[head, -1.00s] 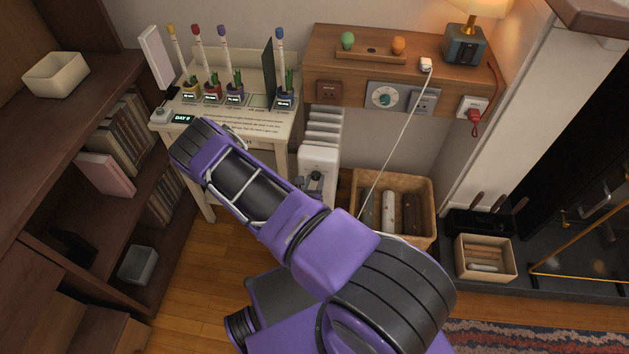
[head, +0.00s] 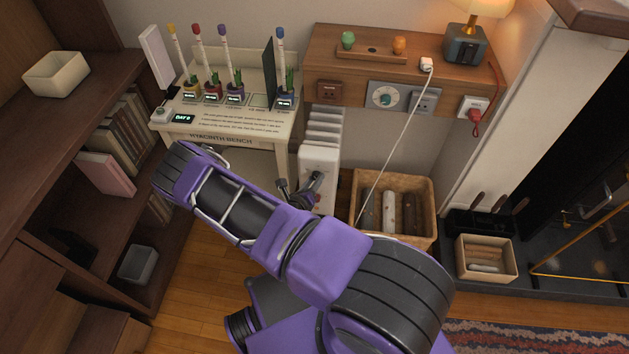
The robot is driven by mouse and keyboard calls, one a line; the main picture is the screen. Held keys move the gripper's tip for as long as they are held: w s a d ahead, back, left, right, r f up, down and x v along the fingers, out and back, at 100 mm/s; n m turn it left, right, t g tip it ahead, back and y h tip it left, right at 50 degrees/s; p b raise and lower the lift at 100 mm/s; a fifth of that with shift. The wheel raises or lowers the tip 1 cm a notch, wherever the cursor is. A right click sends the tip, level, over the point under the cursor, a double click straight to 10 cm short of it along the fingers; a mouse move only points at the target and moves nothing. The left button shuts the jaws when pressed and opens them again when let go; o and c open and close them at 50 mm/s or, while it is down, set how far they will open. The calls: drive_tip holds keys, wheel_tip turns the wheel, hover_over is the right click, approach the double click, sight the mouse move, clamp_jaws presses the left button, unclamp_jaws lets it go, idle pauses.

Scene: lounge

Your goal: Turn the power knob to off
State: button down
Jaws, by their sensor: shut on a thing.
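A white oil-type heater (head: 320,158) stands on the floor between the bench and the log basket. Its front panel faces me. My gripper (head: 306,186) is at the lower part of this panel, partly hidden behind my own purple arm. Its dark fingers reach up against the panel, shut on what appears to be the heater's power knob. The knob itself is hidden by the fingers, so its pointing direction cannot be read.
The hyacinth bench (head: 215,150) with several potted plants stands left of the heater. A wicker basket (head: 425,187) of logs is close on its right. A wooden shelf (head: 450,85) with a dial panel (head: 385,95) hangs above. A white cord (head: 391,150) drops behind my arm.

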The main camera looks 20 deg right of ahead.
drive_tip(key=n+h, duration=0.1)
drive_tip(key=n, duration=0.1)
drive_tip(key=n+h, duration=0.1)
drive_tip(key=n, duration=0.1)
drive_tip(key=n+h, duration=0.1)
drive_tip(key=n, duration=0.1)
drive_tip(key=shift+a+f+n+h, duration=0.15)
drive_tip(key=shift+f+n+h, duration=0.1)
drive_tip(key=shift+n+h, duration=0.05)
idle(0.5)
drive_tip(key=c, duration=0.5)
unclamp_jaws()
drive_tip(key=v, duration=1.7)
drive_tip(key=shift+a+f+p, duration=0.15)
drive_tip(key=shift+a+p, duration=0.05)
drive_tip(key=shift+p, duration=0.2)
